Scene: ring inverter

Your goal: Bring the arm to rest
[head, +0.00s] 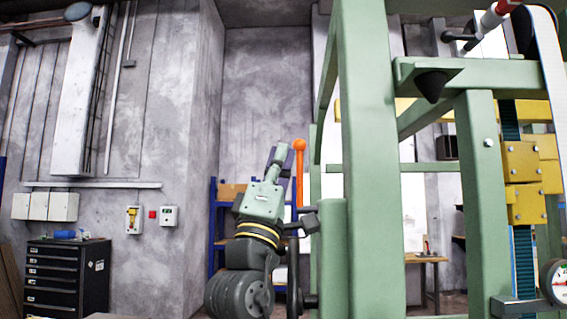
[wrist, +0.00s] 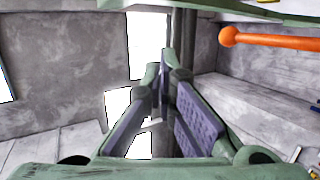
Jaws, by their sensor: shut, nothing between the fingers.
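My gripper (head: 281,154) points up in the head view, at the end of my green arm, just left of an orange lever. In the wrist view my gripper (wrist: 164,62) shows its purple-grey pads converging at the tips, shut with nothing between them. The orange lever (head: 300,170) has a round knob at its top and stands upright in the head view. It also shows at the upper right of the wrist view (wrist: 272,40), apart from the fingers. From these views I cannot tell how far the lever is from the gripper in depth.
A green steel frame (head: 370,170) fills the right half of the head view, with yellow blocks (head: 524,180) and a gauge (head: 557,281). A black drawer cabinet (head: 65,277) stands at the left wall. A wooden-topped table (head: 425,259) is behind the frame.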

